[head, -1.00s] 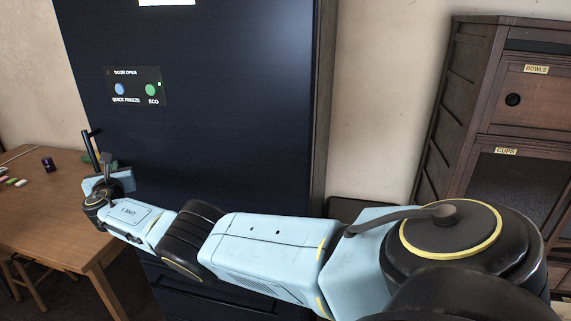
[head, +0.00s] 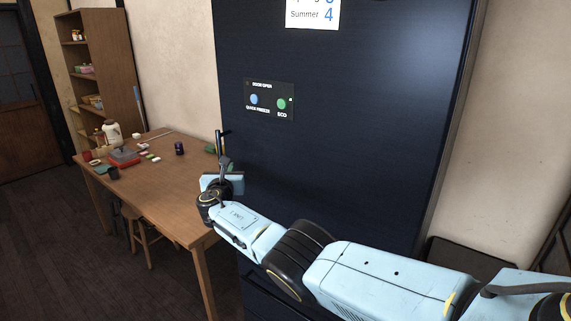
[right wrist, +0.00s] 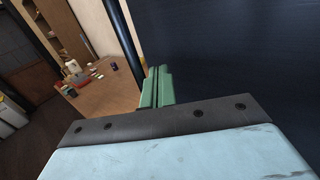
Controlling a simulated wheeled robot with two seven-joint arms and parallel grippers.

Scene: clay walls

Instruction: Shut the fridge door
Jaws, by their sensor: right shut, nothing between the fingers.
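The fridge (head: 340,150) is tall and dark navy, with its door front facing me. The upright bar handle (head: 219,142) is at the door's left edge; it also shows in the right wrist view (right wrist: 124,42). No gap shows between door and body, but the left edge is partly hidden by my right arm. My right gripper (head: 212,150) is beside the handle; its green fingers (right wrist: 157,88) are shut and empty, close to the door front. I cannot tell whether they touch it. My left gripper is not in view.
A panel (head: 269,101) on the door reads DOOR OPEN, QUICK FREEZE and ECO; the DOOR OPEN lamp looks dark. A wooden table (head: 160,196) with small items stands left of the fridge, a stool (head: 142,230) under it. A shelf (head: 110,60) stands behind. Floor at left is clear.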

